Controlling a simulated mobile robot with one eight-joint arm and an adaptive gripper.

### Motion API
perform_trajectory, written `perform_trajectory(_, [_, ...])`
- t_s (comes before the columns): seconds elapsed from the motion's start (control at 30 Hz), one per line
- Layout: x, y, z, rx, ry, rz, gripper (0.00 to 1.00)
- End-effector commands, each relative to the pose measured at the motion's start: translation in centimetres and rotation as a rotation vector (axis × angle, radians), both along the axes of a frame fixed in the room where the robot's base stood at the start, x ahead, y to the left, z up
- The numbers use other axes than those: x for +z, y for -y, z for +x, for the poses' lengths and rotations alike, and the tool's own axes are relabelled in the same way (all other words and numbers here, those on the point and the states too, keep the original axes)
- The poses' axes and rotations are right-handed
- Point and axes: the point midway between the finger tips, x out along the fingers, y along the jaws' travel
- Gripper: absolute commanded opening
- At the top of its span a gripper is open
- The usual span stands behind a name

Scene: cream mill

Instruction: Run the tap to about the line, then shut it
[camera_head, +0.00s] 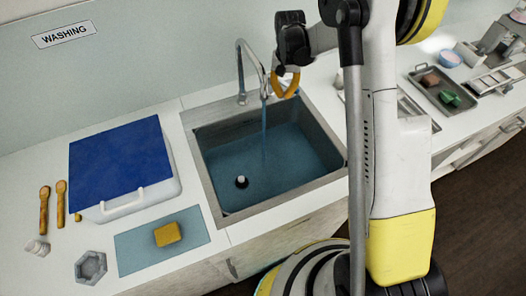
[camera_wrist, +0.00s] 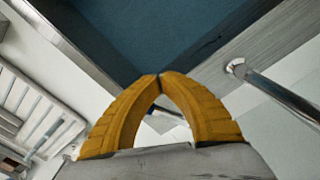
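The chrome tap (camera_head: 242,68) stands at the sink's back edge, and a blue stream (camera_head: 264,125) falls from its spout. The steel sink (camera_head: 219,201) holds blue water (camera_head: 280,160); a small dark-and-white fitting (camera_head: 241,181) shows near its front left. I cannot make out a fill line. My gripper (camera_head: 286,91) is just right of the spout; I cannot tell whether it touches the tap. In the wrist view, the yellow fingers of my gripper (camera_wrist: 160,75) meet at their tips, with nothing seen held. A chrome tube (camera_wrist: 285,98) of the tap runs at right.
A white tub with a blue lid (camera_head: 122,160) stands left of the sink. A yellow sponge (camera_head: 168,234) lies on a blue mat (camera_head: 135,251), near wooden spoons (camera_head: 61,204) and a grey hexagonal dish (camera_head: 91,267). Trays (camera_head: 423,83) stand at right, beyond my arm.

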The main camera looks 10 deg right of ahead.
Motion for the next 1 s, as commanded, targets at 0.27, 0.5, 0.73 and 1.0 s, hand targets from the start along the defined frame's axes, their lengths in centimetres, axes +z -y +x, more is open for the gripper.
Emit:
perform_trajectory(0.27, [0.6, 0.0, 0.0, 0.000, 0.000, 0.000, 0.00])
perform_trajectory(0.5, [2.4, 0.0, 0.0, 0.000, 0.000, 0.000, 0.00])
perform_trajectory(0.73, [4.2, 0.0, 0.0, 0.000, 0.000, 0.000, 0.00])
perform_trajectory(1.0, [4.5, 0.0, 0.0, 0.000, 0.000, 0.000, 0.00])
